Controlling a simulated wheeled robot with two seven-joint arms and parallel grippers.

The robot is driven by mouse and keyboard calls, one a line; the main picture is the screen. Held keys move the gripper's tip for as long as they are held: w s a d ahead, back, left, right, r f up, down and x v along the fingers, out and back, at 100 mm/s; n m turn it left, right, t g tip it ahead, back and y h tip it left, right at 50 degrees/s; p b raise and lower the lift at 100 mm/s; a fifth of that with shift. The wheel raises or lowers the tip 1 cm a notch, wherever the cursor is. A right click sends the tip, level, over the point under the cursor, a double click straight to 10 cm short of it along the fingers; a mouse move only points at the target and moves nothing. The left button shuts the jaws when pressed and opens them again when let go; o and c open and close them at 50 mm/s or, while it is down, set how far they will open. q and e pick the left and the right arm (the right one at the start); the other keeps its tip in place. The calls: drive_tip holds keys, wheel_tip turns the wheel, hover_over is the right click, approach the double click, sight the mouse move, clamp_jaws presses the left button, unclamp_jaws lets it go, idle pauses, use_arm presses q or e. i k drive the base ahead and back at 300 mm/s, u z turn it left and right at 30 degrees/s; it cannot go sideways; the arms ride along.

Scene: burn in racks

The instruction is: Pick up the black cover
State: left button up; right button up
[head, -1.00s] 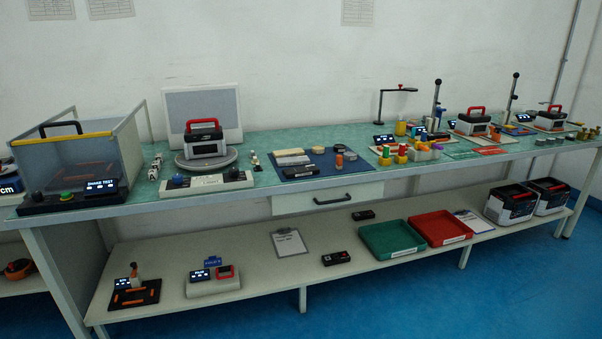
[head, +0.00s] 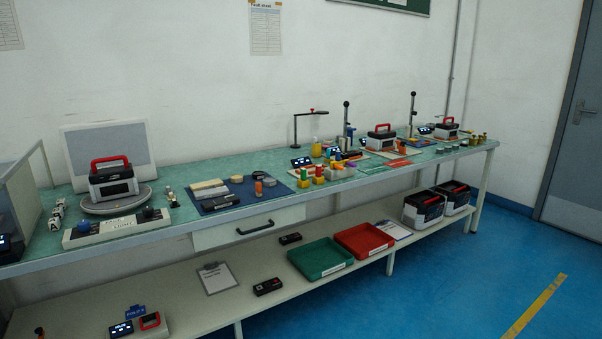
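No thing is clearly recognisable as a black cover from this distance. Two small black boxes lie on the lower shelf: a nearer black box (head: 268,287) and a farther black box (head: 290,239). Some small dark parts (head: 220,202) lie on the blue mat (head: 243,187) on the bench top, too small to make out. Neither of my grippers is in view.
The long green-topped bench (head: 165,221) runs along the wall. It carries a red-handled unit (head: 113,181) on a turntable and several fixtures. A green tray (head: 320,260), a red tray (head: 364,241) and a clipboard (head: 217,278) are below. The blue floor (head: 450,285) at right is clear.

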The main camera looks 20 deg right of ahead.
sight(228, 201)
drive_tip(key=z, duration=0.85)
drive_tip(key=i, duration=2.65)
drive_tip(key=u, duration=3)
